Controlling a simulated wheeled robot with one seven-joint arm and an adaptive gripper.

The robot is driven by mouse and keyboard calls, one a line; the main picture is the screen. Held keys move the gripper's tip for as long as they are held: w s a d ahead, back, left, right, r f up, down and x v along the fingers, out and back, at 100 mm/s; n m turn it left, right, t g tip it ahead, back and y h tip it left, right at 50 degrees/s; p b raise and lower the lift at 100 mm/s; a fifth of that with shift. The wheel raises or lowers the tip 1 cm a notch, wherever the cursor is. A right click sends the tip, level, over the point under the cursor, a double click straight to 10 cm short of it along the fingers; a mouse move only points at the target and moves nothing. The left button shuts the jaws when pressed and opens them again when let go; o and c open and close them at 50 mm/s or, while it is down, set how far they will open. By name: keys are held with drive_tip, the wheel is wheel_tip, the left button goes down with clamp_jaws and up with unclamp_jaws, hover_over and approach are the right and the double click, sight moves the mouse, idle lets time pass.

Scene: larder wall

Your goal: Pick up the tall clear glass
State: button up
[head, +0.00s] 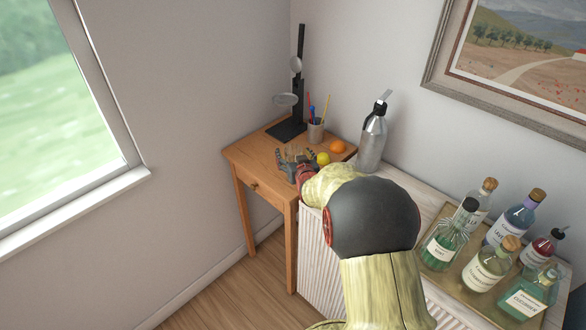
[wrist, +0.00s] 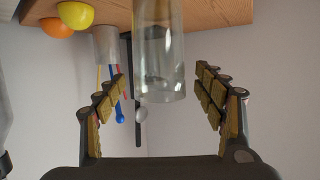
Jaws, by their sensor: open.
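The tall clear glass (wrist: 160,50) stands on the small wooden table (wrist: 215,12); the wrist view shows it upside down, with the rim low in the picture. My gripper (wrist: 162,78) is open, with one padded finger on each side of the glass and a visible gap on both sides. The glass lies on the line between the fingers; I cannot tell how deep it sits between them. In the head view my gripper (head: 296,162) is over the table's front part, and the glass is hard to make out there.
A yellow fruit (head: 323,158) and an orange (head: 338,147) lie right of my gripper. Behind are a pen cup (head: 315,133) and a black stand (head: 288,130). A metal bottle (head: 371,142) stands right, and several labelled bottles stand on a tray (head: 440,268).

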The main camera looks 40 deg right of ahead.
drive_tip(key=shift+w+d+f, duration=0.2)
drive_tip(key=shift+w+d, duration=0.1)
drive_tip(key=shift+w, duration=0.2)
drive_tip(key=shift+c, duration=0.2)
clamp_jaws()
idle(0.6)
drive_tip(key=shift+r, duration=0.1)
